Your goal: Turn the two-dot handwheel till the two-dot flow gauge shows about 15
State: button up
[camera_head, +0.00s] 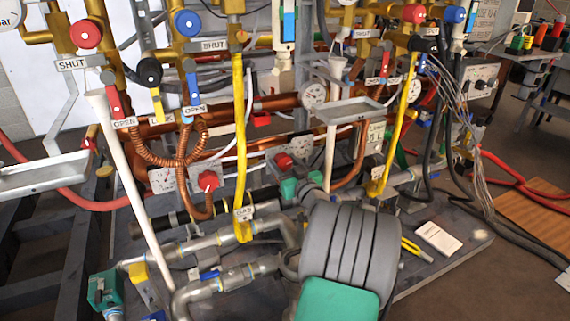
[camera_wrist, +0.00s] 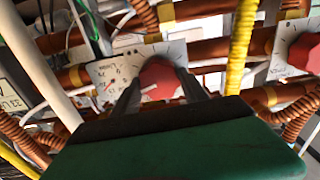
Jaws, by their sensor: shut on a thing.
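A red handwheel (camera_wrist: 160,78) sits between the dark fingers of my gripper (camera_wrist: 157,88) in the wrist view. The fingers are shut on it, one on each side. The same handwheel (camera_head: 284,161) shows low in the middle of the head view, with my gripper (camera_head: 289,173) in front of it. In the wrist view, a pale gauge plate (camera_wrist: 108,72) lies beside the handwheel, with a small red needle and a scale too small to read.
Another red handwheel (camera_head: 208,181) stands to the left, beyond a yellow hose (camera_head: 240,140). A white pipe (camera_head: 331,155) stands close to the right, below a metal tray (camera_head: 352,112). Copper pipes and hoses crowd the area. Yellow-handled pliers (camera_head: 416,250) lie at the right.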

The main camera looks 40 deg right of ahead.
jog(key=c, duration=0.6)
jog(key=shift+o, duration=0.2)
jog(key=shift+m, duration=0.3)
jog(key=m+p, duration=0.2)
jog(key=m, duration=0.4)
jog(key=shift+d+r, duration=0.1)
jog(key=shift+d, duration=0.05)
jog(key=m+p, duration=0.2)
jog(key=m, duration=0.3)
jog(key=shift+s+m+p, duration=0.1)
jog(key=shift+m+p, duration=0.2)
jog(key=shift+p, duration=0.1)
jog(key=m, duration=0.1)
jog(key=m+p, duration=0.1)
jog(key=m, duration=0.1)
jog(key=m+p, duration=0.1)
jog(key=shift+d+f+m, duration=0.1)
jog(key=shift+f+m, duration=0.15)
jog(key=shift+m, duration=0.15)
jog(key=shift+p, duration=0.3)
jog(key=o, duration=1.4)
jog(key=shift+c, duration=0.2)
